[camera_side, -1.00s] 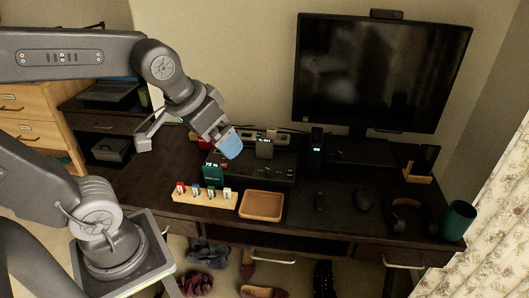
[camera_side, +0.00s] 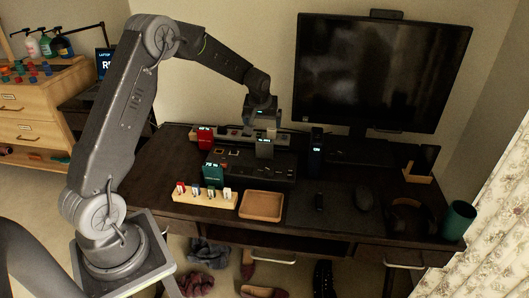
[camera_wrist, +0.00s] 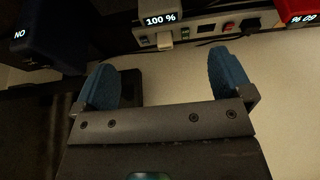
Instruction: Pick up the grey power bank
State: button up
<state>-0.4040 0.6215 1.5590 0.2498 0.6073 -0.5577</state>
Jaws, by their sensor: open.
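The grey power bank (camera_side: 264,149) stands upright on the black box at the back of the desk, its small display lit. In the wrist view the power bank (camera_wrist: 160,19) is at the top edge, reading 100 %, mostly cut off. My gripper (camera_side: 262,122) is just above it in the side view, and its fingertips are hard to make out. In the wrist view my gripper (camera_wrist: 168,78) is open, its two blue fingers wide apart with nothing between them. The power bank lies beyond the fingertips, not between them.
A red power bank (camera_side: 205,138) and a power strip (camera_side: 232,131) are close by. A green power bank (camera_side: 213,175) stands in front. A dark device (camera_side: 316,141) with a lit display stands right. The monitor (camera_side: 375,75) rises behind. A wooden tray (camera_side: 262,217) sits at the desk's front.

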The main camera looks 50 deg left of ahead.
aim_at(264, 140)
jog(key=x, duration=1.4)
jog(key=shift+s+f, duration=0.1)
jog(key=shift+f, duration=0.05)
jog(key=c, duration=1.1)
jog(key=shift+c, duration=0.5)
jog(key=shift+r, duration=0.2)
